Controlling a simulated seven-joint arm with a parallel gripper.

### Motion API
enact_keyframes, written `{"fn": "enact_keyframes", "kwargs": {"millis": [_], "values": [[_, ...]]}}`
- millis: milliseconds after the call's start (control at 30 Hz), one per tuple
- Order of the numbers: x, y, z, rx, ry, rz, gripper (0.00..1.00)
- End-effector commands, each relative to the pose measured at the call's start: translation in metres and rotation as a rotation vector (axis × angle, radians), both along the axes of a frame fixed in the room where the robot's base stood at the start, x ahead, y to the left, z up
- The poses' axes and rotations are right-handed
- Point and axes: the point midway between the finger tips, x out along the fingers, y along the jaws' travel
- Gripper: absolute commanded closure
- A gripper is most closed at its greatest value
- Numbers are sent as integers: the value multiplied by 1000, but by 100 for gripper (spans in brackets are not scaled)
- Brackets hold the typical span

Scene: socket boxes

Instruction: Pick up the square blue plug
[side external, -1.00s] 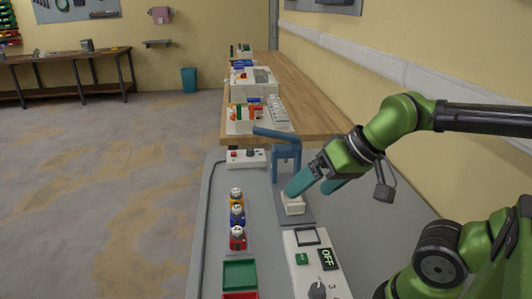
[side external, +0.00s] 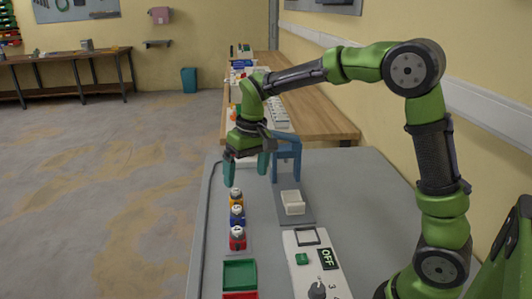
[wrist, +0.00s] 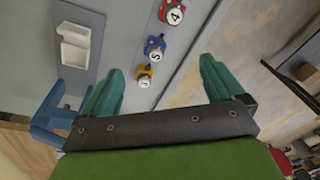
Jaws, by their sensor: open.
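A blue plug (side external: 237,215) with a white top stands in the middle of a short row. My gripper (side external: 246,172) is open and empty, pointing down above and behind the row, nearest the yellow plug.
A blue press frame (side external: 287,160) stands right of the gripper, with a white block (side external: 293,201) on its grey plate. A control box (side external: 310,250) marked OFF and a green tray (side external: 240,273) lie in front. A wooden bench (side external: 320,120) with several boxes is behind.

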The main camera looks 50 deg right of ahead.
Motion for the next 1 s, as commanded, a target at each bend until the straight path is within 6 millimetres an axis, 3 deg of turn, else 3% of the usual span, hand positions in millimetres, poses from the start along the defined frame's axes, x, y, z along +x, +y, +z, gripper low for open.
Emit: {"fn": "enact_keyframes", "kwargs": {"millis": [33,133,300,367,467,800,1000], "values": [[17,-2,-11,-17,33,19,5],[41,-7,-23,-45,80,60,5],[62,-12,-12,-73,91,110,5],[62,-12,-6,-75,94,124,5],[58,-11,-16,-70,112,137,5],[57,-12,-87,-69,112,137,5],[58,-12,-116,-69,108,135,5]]}}
